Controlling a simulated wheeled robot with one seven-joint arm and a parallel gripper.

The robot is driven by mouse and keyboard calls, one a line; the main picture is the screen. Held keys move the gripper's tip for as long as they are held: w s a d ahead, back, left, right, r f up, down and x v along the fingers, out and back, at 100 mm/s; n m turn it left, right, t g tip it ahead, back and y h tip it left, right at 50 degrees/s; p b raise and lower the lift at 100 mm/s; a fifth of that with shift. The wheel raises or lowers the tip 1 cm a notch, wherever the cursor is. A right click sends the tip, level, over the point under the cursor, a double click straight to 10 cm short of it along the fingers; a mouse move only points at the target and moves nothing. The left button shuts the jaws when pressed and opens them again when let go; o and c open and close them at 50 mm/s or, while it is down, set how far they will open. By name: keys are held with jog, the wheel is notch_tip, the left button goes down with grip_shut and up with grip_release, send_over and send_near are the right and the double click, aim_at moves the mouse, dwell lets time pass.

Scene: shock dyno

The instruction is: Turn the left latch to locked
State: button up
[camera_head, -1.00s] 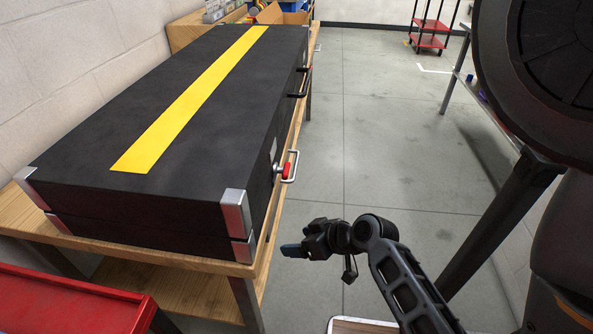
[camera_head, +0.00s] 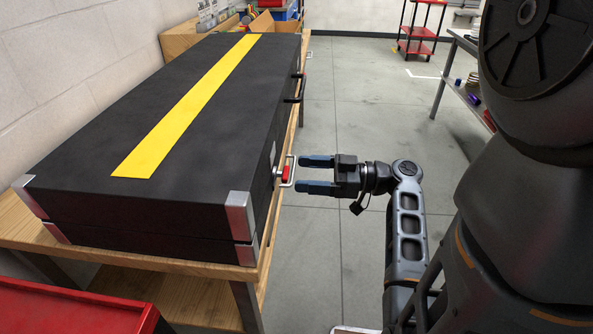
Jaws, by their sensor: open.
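A long black case (camera_head: 95,135) with a yellow stripe and silver corners lies shut on a wooden bench. On its right-hand side, near the close end, is a latch (camera_head: 285,172) with a red part and a silver bail that stands out from the side. Whether it is locked cannot be told. My gripper (camera_head: 317,175) is open and empty, its two blue fingers pointing left toward the latch. The fingertips are close to the bail, just right of it in the picture; whether they touch it cannot be told.
A black handle (camera_head: 297,88) sticks out farther along the same side. The wooden bench (camera_head: 190,268) carries the case. A red cabinet (camera_head: 70,308) stands at the lower left. A red cart (camera_head: 418,40) stands far back.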

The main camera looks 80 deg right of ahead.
aim_at(281, 174)
jog(key=shift+w+a, duration=0.1)
jog(key=shift+w, duration=1.4)
jog(key=shift+c, duration=0.2)
jog(key=c, duration=1)
jog(key=shift+m+p, duration=0.3)
jog(key=shift+m, duration=0.1)
jog(key=shift+d+f+m+p, duration=0.1)
jog(key=shift+m+p, duration=1.5)
jog(key=shift+m, duration=1.25)
jog(key=shift+d+f+m+p, duration=0.1)
jog(key=shift+m+p, duration=1.55)
jog(key=shift+m, duration=1.25)
jog(key=shift+d+f+m+p, duration=0.1)
jog(key=shift+m+p, duration=1.5)
jog(key=shift+m, duration=1.25)
